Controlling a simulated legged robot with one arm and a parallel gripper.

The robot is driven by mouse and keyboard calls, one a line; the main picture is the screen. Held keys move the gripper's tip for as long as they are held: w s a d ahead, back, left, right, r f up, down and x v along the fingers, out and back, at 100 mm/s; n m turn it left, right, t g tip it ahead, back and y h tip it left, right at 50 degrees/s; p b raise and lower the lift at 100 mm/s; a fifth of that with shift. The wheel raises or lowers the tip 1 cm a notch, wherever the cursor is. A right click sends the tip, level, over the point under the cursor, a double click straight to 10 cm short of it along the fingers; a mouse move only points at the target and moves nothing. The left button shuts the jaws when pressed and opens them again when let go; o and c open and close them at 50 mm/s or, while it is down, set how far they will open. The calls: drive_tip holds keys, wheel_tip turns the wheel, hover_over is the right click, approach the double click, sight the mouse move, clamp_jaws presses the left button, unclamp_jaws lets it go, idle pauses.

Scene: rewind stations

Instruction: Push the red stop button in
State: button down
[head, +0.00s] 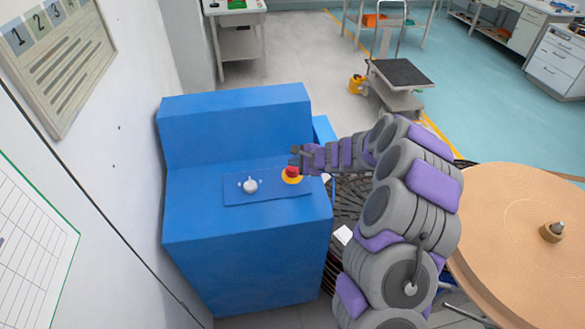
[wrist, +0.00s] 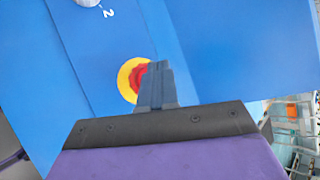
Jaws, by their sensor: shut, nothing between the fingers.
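The red stop button (head: 292,171) stands on a yellow round base on the blue console's sloped panel, just right of a white knob. My gripper (head: 296,156) is just behind and beside the button in the head view. In the wrist view, the shut, empty gripper (wrist: 157,68) overlaps the right part of the red button (wrist: 137,76) and its yellow ring. The left part of the button and ring shows. I cannot tell whether the fingertips touch the button.
The blue console (head: 250,255) stands against the white wall. A white knob (head: 250,186) sits left of the button. A large round wooden disc (head: 510,215) is at the right, near my arm. A cart (head: 400,75) stands on the floor behind.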

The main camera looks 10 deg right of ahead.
drive_tip(key=shift+r, duration=0.15)
drive_tip(key=r+p, duration=0.2)
drive_tip(key=r, duration=0.1)
drive_tip(key=r+p, duration=0.1)
drive_tip(key=shift+s+r, duration=0.35)
drive_tip(key=shift+s, duration=0.05)
idle(0.6)
